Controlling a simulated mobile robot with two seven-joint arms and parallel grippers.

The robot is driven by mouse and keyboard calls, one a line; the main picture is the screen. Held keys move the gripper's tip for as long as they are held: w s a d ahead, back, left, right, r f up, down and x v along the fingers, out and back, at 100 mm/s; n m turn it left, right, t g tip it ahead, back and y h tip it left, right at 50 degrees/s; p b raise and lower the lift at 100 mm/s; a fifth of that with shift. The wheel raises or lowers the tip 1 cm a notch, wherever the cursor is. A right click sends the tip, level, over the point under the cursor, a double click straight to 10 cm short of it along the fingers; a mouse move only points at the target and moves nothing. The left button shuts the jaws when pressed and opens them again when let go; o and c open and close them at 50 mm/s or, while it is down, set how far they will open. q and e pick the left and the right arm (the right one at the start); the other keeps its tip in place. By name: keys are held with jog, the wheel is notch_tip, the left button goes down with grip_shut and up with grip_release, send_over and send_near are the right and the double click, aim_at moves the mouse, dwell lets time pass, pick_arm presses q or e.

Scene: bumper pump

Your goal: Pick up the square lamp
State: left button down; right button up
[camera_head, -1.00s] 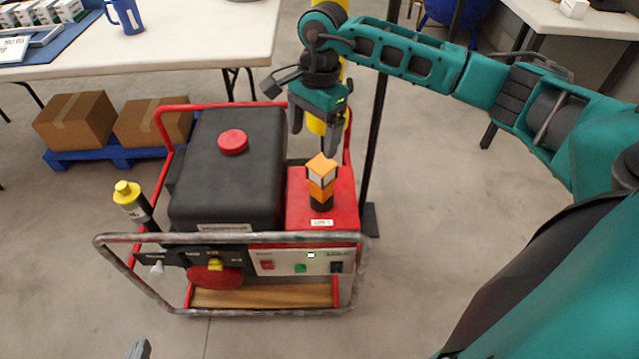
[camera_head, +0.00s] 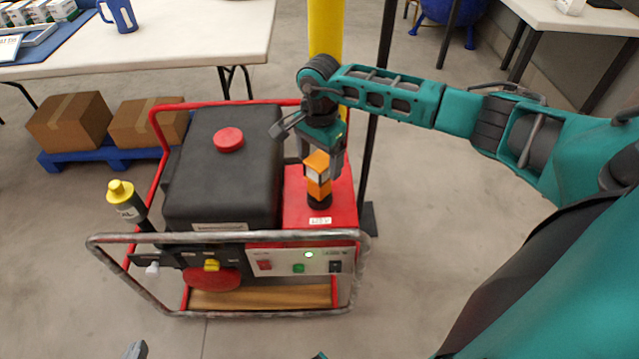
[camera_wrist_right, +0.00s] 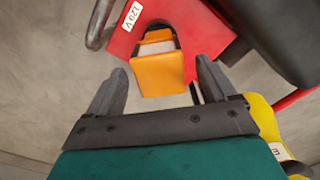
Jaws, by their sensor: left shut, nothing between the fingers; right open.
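The square lamp (camera_head: 318,180) is orange with a pale band and a dark round base. It stands upright on the red box of the pump machine (camera_head: 222,170). My right gripper (camera_head: 322,160) is open at the lamp's top, coming from above and behind. In the right wrist view the lamp's orange top (camera_wrist_right: 158,74) lies between and just ahead of the open fingers (camera_wrist_right: 160,85), with no clear contact. My left gripper (camera_head: 137,350) shows only as a small grey tip at the bottom edge, apart from the machine, and it is shut and empty.
A grey metal bar (camera_head: 225,238) runs across the machine's front. A yellow-capped cylinder (camera_head: 122,195) stands at its left. A yellow post (camera_head: 325,40) rises behind my right gripper. Boxes (camera_head: 68,122) sit on a blue pallet. Floor to the right is clear.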

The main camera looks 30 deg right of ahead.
jog(key=shift+f, duration=0.6)
jog(key=shift+r, duration=0.1)
grip_shut()
dwell(0.3)
